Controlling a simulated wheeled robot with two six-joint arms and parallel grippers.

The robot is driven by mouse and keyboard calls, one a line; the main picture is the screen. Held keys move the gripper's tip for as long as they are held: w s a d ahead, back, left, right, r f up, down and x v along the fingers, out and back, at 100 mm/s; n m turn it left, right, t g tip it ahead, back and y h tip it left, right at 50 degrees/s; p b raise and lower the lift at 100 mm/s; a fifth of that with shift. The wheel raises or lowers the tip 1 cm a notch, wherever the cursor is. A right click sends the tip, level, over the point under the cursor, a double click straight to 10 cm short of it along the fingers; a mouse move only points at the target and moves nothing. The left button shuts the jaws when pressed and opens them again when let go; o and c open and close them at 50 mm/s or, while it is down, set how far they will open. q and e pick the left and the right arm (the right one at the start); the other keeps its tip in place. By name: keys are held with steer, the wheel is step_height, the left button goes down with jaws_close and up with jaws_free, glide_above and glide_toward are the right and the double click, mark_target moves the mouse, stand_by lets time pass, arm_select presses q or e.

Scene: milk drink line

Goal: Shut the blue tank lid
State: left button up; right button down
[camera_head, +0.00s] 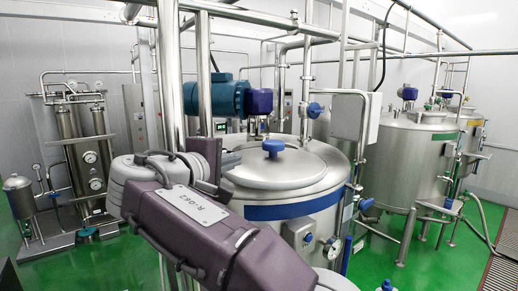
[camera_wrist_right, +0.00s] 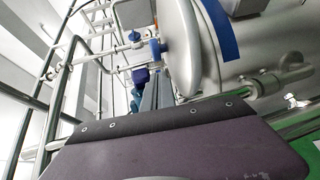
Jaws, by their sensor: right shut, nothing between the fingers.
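The blue tank (camera_head: 300,228) is a steel vessel with a blue band, at the middle of the head view. Its round steel lid (camera_head: 303,165) lies flat over the top, with a blue knob (camera_head: 273,147) on it. The left part of the lid is hidden by my right arm. My right gripper (camera_head: 232,159) is shut and empty at the left side of the lid; I cannot tell whether it touches. In the right wrist view the tank's blue band (camera_wrist_right: 218,28) shows beyond the shut fingers (camera_wrist_right: 150,92). My left gripper is not in view.
A blue motor (camera_head: 215,97) on pipework stands behind the lid, close to my right gripper. Vertical steel pipes rise beside my arm. A grey box (camera_head: 356,116) stands right of the tank. Other tanks (camera_head: 415,160) are further right. Green floor (camera_head: 440,262) is open at the lower right.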

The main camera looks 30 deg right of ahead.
steer(key=p, duration=0.2)
glide_toward(259, 168)
steer(key=d+r, duration=0.1)
steer(key=w+d+r, duration=0.1)
steer(key=d+r, duration=0.1)
steer(key=shift+w+d+r, duration=0.15)
steer(key=shift+w+r, duration=0.1)
steer(key=shift+r, duration=0.1)
steer(key=p+x, duration=0.3)
steer(key=x, duration=0.3)
steer(key=shift+w, duration=0.1)
steer(key=shift+w+d+f, duration=0.2)
steer(key=shift+w+f, duration=0.05)
steer(key=shift+f, duration=0.05)
steer(key=shift+a, duration=0.2)
